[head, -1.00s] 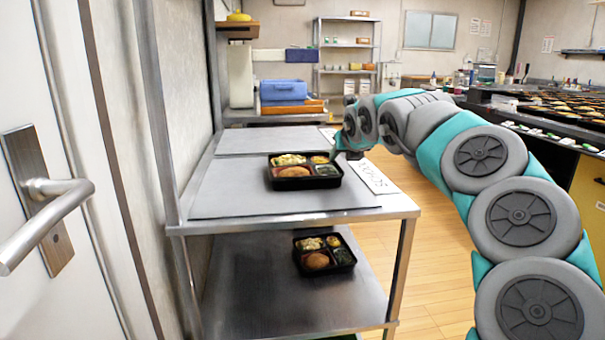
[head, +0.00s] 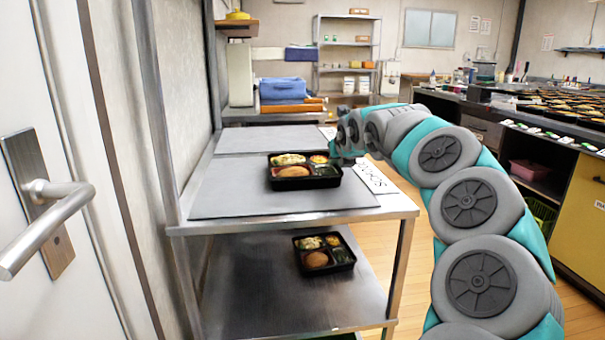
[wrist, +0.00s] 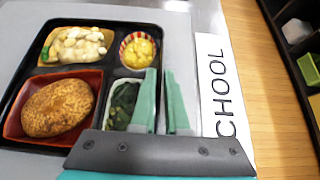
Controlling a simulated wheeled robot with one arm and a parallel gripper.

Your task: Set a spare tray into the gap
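A black bento tray (head: 305,184) sits on the right side of a grey mat (head: 230,200) on the cart's top shelf. It holds rice, a brown patty in a red section, greens and a small yellow cup. The same tray (wrist: 75,22) fills the left of the wrist view. My gripper (wrist: 161,72) is at its right edge, teal fingers on either side of the tray wall with only a narrow gap. It looks shut on that wall; the contact is partly hidden. A second filled bento tray (head: 325,267) sits on the lower shelf.
A white card reading SCHOOL (wrist: 217,85) lies right of the tray; another grey mat (head: 270,139) is behind, empty. A door handle (head: 50,220) is close at left. A counter (head: 575,195) bearing many trays stands at right, with wooden floor between.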

